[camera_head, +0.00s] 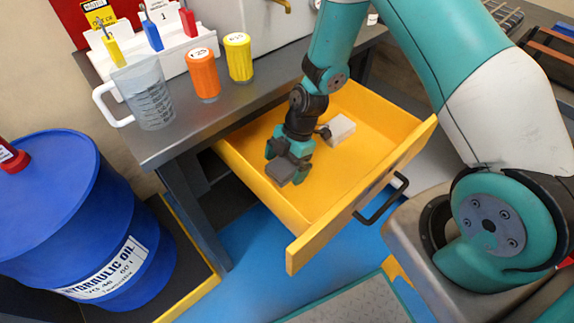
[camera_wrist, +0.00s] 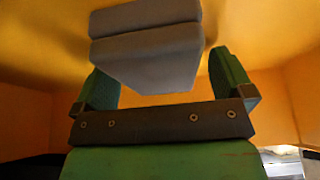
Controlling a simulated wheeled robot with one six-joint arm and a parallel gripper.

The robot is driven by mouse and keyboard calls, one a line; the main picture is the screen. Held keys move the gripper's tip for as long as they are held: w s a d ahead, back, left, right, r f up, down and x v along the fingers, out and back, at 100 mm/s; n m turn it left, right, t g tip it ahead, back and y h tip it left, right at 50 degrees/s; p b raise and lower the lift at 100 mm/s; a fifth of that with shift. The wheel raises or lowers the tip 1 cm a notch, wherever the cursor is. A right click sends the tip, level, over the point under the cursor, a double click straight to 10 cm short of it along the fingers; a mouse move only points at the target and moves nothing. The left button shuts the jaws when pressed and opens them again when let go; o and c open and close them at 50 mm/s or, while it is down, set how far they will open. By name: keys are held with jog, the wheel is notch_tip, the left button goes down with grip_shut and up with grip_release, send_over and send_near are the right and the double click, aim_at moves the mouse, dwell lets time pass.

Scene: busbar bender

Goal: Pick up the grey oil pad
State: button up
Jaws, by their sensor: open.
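The grey oil pad (camera_head: 282,171) lies in the open yellow drawer, near its left side. In the wrist view the pad (camera_wrist: 145,45) looks like a thick grey block with a seam across it, beyond and partly between my two fingers. My gripper (camera_head: 289,158) is down inside the drawer, right at the pad and partly hiding it in the head view. In the wrist view its green fingers (camera_wrist: 165,82) are apart on either side of the pad's near part, with gaps showing. I cannot tell whether either finger touches it.
A whitish block (camera_head: 341,129) lies in the drawer (camera_head: 366,190) behind my gripper. The drawer walls stand close around my wrist. On the bench are a clear jug (camera_head: 150,97), an orange canister (camera_head: 203,76) and a yellow one (camera_head: 238,58). A blue oil drum (camera_head: 75,220) stands left.

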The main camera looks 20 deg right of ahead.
aim_at(285, 163)
jog(key=shift+f, duration=0.2)
jog(key=c, duration=1)
notch_tip(285, 163, up, 21)
jog(key=p, duration=0.2)
jog(key=shift+f+p, duration=0.2)
jog(key=shift+p, duration=0.1)
